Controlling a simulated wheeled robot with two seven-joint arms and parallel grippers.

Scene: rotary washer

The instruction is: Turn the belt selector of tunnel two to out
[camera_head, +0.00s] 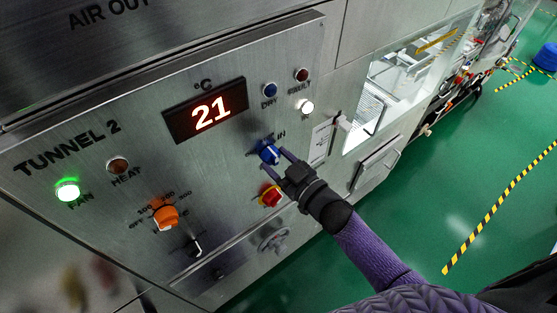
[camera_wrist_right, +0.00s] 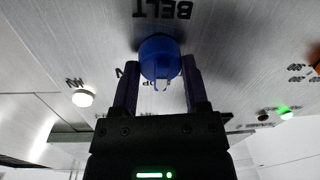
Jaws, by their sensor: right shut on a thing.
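The blue belt selector knob (camera_head: 267,151) sits on the steel "TUNNEL 2" panel, with the word "IN" at its upper right. My right gripper (camera_head: 273,157) reaches it from the lower right and is shut on it. In the right wrist view, the blue knob (camera_wrist_right: 160,57) is between the two dark fingers (camera_wrist_right: 161,73), one on each side, and "BELT" reads upside down above it. The gripper hides much of the lettering around the knob, so I cannot tell which mark it points at. My left gripper is not in view.
A red and yellow knob (camera_head: 270,195) is close below my right gripper. An orange knob (camera_head: 165,216) and a small black-and-silver knob (camera_head: 193,246) are further left. A display (camera_head: 206,110) reads 21. The green FAN lamp (camera_head: 67,191) is lit. Green floor lies right.

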